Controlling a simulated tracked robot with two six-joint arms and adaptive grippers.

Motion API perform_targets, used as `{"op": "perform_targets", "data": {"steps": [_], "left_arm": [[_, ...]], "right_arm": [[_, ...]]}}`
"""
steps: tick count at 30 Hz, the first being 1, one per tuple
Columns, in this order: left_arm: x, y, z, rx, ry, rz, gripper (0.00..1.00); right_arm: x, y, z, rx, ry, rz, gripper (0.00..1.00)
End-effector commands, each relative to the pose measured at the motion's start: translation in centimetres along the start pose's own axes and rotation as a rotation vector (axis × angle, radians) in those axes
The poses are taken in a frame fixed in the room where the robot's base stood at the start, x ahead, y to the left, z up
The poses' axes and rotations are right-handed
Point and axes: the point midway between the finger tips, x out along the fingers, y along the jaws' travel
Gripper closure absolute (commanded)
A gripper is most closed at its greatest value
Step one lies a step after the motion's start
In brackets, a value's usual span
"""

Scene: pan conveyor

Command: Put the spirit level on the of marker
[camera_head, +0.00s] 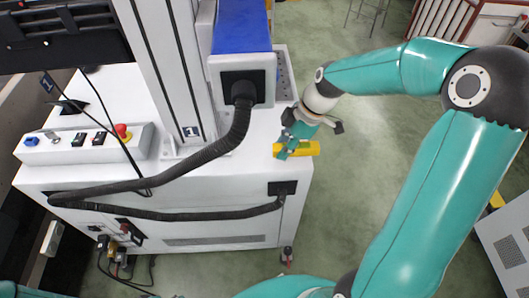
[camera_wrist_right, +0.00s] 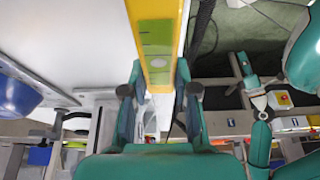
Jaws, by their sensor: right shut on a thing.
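The yellow spirit level (camera_head: 306,149) shows at the right edge of the white machine top in the head view. In the right wrist view the yellow spirit level (camera_wrist_right: 155,40), with a green inset, runs from the top edge down between the fingers. My right gripper (camera_head: 291,144) is shut on it; its two dark fingers (camera_wrist_right: 157,84) flank the bar. I cannot tell whether the level touches the surface. I cannot make out the marker. My left gripper is not in view.
The white machine top (camera_head: 240,155) has bare room left of the level. A blue-topped unit (camera_head: 241,25) with a black hose (camera_head: 235,130) stands behind. A control box (camera_head: 88,144) with a red button is at the left. Green floor (camera_head: 345,170) lies to the right.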

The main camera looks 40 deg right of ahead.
Motion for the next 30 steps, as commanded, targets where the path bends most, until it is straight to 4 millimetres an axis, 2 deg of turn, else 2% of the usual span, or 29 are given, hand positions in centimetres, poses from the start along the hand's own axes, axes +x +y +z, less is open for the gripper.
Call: {"op": "perform_targets", "data": {"steps": [1,3,9,18,29,30], "left_arm": [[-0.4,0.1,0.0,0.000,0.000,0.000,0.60],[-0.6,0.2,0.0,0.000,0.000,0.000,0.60],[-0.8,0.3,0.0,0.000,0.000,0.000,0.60],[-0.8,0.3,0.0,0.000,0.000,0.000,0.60],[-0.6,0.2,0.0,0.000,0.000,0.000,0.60],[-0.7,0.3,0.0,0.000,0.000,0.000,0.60]], "right_arm": [[0.3,-0.1,-1.4,-0.006,0.001,-0.003,1.00],[0.9,-0.1,-2.6,-0.005,0.001,-0.002,1.00],[1.7,0.0,-4.2,0.000,0.000,0.001,1.00],[4.7,0.0,-2.9,0.004,-0.001,-0.001,1.00],[5.1,0.0,-2.7,0.003,0.000,0.002,1.00],[5.0,0.0,-2.7,0.003,0.000,0.001,0.65]]}}
